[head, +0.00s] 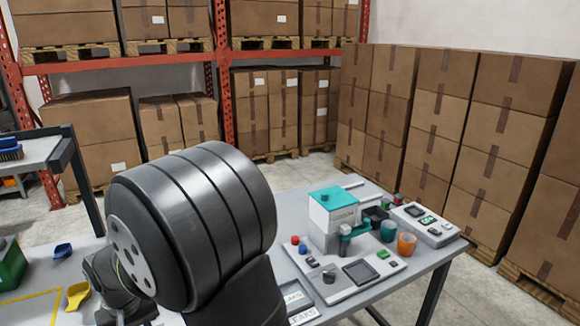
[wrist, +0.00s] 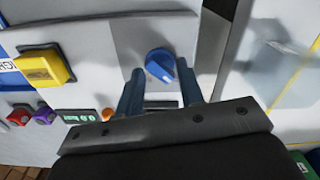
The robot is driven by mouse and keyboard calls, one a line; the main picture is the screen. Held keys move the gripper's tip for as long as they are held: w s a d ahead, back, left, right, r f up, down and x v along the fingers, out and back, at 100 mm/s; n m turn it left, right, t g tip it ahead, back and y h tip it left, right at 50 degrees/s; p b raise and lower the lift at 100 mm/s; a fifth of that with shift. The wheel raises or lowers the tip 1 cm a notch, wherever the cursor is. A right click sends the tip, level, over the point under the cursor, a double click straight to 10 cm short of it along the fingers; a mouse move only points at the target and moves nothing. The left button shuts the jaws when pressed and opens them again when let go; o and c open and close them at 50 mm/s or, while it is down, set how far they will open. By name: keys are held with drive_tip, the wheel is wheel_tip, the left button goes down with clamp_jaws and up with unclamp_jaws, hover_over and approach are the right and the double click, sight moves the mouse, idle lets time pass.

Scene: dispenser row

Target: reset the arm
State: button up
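In the wrist view my gripper (wrist: 160,88) has its two blue-grey fingers spread apart, with nothing held between them. A round blue knob (wrist: 160,65) on a light grey panel (wrist: 112,40) shows just past and between the fingertips. I cannot tell whether either finger touches it. In the head view my large dark arm link fills the middle, and I cannot make out the gripper there.
The wrist view shows a yellow switch (wrist: 45,67), a red button (wrist: 18,115) and a small green display (wrist: 76,115) on the left. In the head view a teal-topped dispenser (head: 333,212), an orange cup (head: 406,245) and a yellow scoop (head: 77,295) stand around my arm.

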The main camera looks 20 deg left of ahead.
drive_tip(key=m, duration=0.5)
drive_tip(key=shift+m, duration=2.6)
drive_tip(key=o, duration=1.2)
drive_tip(key=shift+o, duration=1.2)
drive_tip(key=shift+w+r, duration=0.1)
drive_tip(key=shift+r, duration=0.05)
drive_tip(key=w+r+m+y, duration=0.4)
drive_tip(key=w+r+m, duration=0.7)
drive_tip(key=r, duration=0.5)
wheel_tip(320, 180, down, 9)
drive_tip(key=w+a+n, duration=0.1)
drive_tip(key=a, duration=0.1)
drive_tip(key=shift+a, duration=0.35)
